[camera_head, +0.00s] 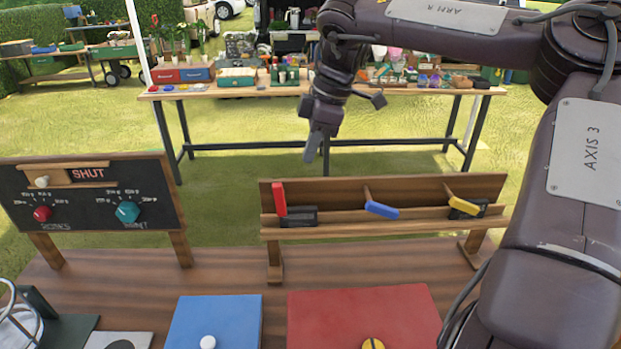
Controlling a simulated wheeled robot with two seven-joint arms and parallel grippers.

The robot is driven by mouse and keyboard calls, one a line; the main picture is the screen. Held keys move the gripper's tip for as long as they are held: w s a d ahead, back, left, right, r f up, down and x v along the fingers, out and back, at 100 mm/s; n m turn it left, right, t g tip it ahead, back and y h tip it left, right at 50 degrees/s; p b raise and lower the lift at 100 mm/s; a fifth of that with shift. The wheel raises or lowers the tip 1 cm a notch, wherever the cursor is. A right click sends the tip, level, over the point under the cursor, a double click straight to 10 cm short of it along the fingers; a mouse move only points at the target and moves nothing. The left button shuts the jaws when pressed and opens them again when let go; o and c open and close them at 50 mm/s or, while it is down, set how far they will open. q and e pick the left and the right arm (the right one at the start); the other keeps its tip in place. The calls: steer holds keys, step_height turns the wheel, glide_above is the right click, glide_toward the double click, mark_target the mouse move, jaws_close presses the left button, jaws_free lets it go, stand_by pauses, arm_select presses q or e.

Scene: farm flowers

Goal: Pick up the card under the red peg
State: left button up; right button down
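A wooden rack (390,225) stands at the back of the brown table. The upright red peg (279,199) is at its left end, with a dark card (300,217) beside its lower end on the rack's ledge. A blue peg (381,210) is tilted in the middle, with no card visible by it. A tilted yellow peg (463,206) is on the right, at another dark card (481,209). My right gripper (314,148) points down above and behind the rack, apart from it. Its fingers look edge-on, so their opening cannot be told. My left gripper is not in view.
A board (90,200) with two dials and a SHUT sign stands at left. A blue panel (215,320) and a red panel (360,310), each with a knob, lie in front. A long bench (330,90) full of goods is behind. Grass lies between.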

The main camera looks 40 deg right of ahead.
step_height(320, 180, up, 6)
steer(key=shift+w+f, duration=0.1)
steer(key=shift+d, duration=0.1)
steer(key=shift+c, duration=2.2)
jaws_free()
